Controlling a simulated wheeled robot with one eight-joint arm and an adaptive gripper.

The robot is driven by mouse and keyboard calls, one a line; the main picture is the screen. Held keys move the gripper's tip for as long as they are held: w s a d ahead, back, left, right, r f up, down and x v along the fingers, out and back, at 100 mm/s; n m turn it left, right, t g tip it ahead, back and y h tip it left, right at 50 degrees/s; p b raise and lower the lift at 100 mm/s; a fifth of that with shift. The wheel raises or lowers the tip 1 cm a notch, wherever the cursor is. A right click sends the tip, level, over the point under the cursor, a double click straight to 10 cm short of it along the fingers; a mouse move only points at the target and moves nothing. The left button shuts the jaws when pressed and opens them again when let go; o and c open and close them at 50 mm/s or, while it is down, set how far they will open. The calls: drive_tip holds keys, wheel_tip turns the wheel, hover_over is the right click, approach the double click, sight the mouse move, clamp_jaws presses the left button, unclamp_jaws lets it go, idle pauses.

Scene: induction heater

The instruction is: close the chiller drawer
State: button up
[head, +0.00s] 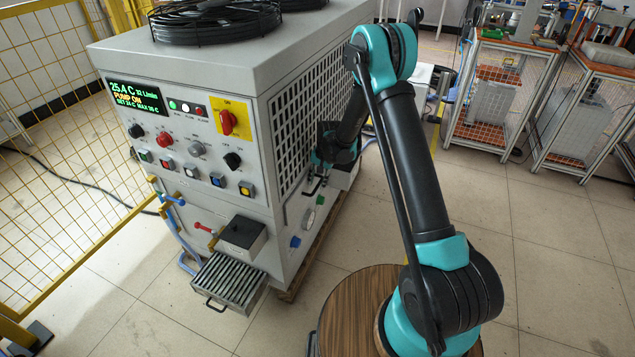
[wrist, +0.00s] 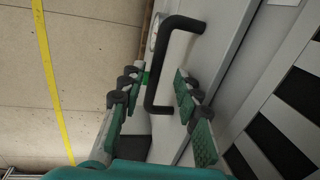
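The chiller (head: 290,75) is a large grey cabinet with a display and knobs on its front. My gripper (head: 318,172) is at the cabinet's right side, beside a grey box-like part (head: 346,178) that juts out there, partly hidden by my arm. In the wrist view, a black bar handle (wrist: 157,78) on a pale panel lies between the fingers of my gripper (wrist: 160,85). The fingers are apart, with gaps visible to the handle.
A black box (head: 242,234) sits above the finned drawer, near red and blue valves and blue hoses. A gauge (head: 308,217) and blue knob (head: 295,242) are on the right side. Yellow mesh fencing (head: 50,180) stands left. Floor in front is clear.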

wheel_tip(320, 180, up, 12)
drive_tip(key=d, duration=0.2)
drive_tip(key=shift+s, duration=0.35)
drive_tip(key=shift+f, duration=0.1)
drive_tip(key=s+d+r+n+t, duration=0.1)
drive_tip(key=s+d+r, duration=0.4)
drive_tip(key=s+d, duration=0.25)
drive_tip(key=s+d+r+n+t, duration=0.1)
drive_tip(key=s+d+r, duration=0.45)
drive_tip(key=d, duration=0.25)
drive_tip(key=s+d+f+h, duration=0.1)
drive_tip(key=s+d, duration=0.4)
drive_tip(key=s, duration=0.4)
drive_tip(key=s+d+f+n+t+h, duration=0.1)
drive_tip(key=s+d, duration=0.4)
drive_tip(key=s, duration=0.4)
drive_tip(key=shift+s+d+t, duration=0.3)
drive_tip(key=shift+s, duration=0.1)
